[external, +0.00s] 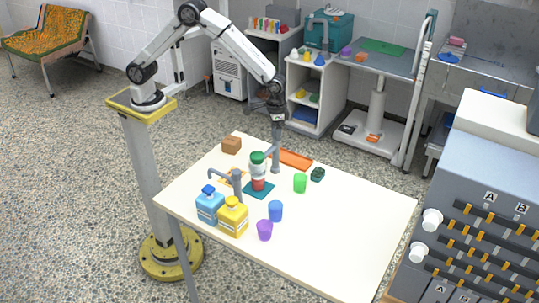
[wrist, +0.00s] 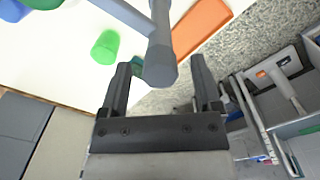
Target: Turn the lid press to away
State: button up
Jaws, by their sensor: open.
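A grey upright post with a side bar (external: 276,152), which looks like the lid press, stands at the back of the white table. My gripper (external: 277,118) is above the post, pointing down. In the wrist view my open gripper (wrist: 161,68) has a finger on each side of the post's rounded end (wrist: 160,70); contact cannot be told. The bar (wrist: 126,14) runs to the upper left. A second grey post with a bar (external: 238,186) stands left of the jar.
Blue (external: 210,206) and yellow (external: 233,217) bottles stand front left. Green (external: 300,183), blue (external: 276,211) and purple (external: 265,230) cups stand nearby. An orange tray (external: 296,159) and a brown box (external: 232,145) are at the back. The table's right half is clear.

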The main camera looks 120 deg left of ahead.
jog(key=shift+f, duration=0.2)
grip_shut()
dwell(1.4)
